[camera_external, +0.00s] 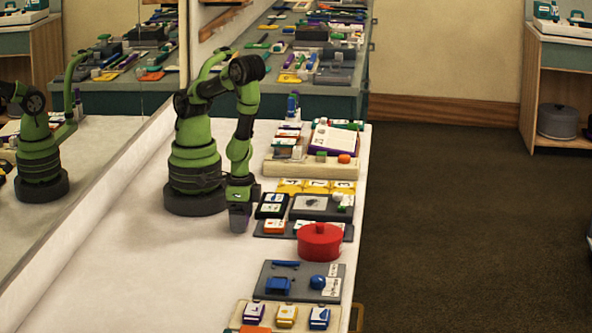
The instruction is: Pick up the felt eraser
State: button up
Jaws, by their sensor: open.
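My green and black arm stands on the white table (120,230), with its gripper (239,224) pointing down at the table's middle. The gripper is small in this view; it is open and nothing shows held in it. It is just left of a dark tray (320,207) and a black-framed card (271,205). I cannot tell for certain which item is the felt eraser. A blue block (278,285) lies on a grey board (262,270) nearer the camera, but its material cannot be made out.
Yellow number cards (316,186) and a wooden tray (283,170) lie farther back. Another wooden tray with cards (286,315) is at the front. A mirror runs along the left. The table's left part is clear.

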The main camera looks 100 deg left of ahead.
jog(key=shift+f, duration=0.2)
jog(key=c, duration=1)
jog(key=shift+r, duration=0.15)
notch_tip(320, 180, up, 10)
jog(key=shift+f, duration=0.1)
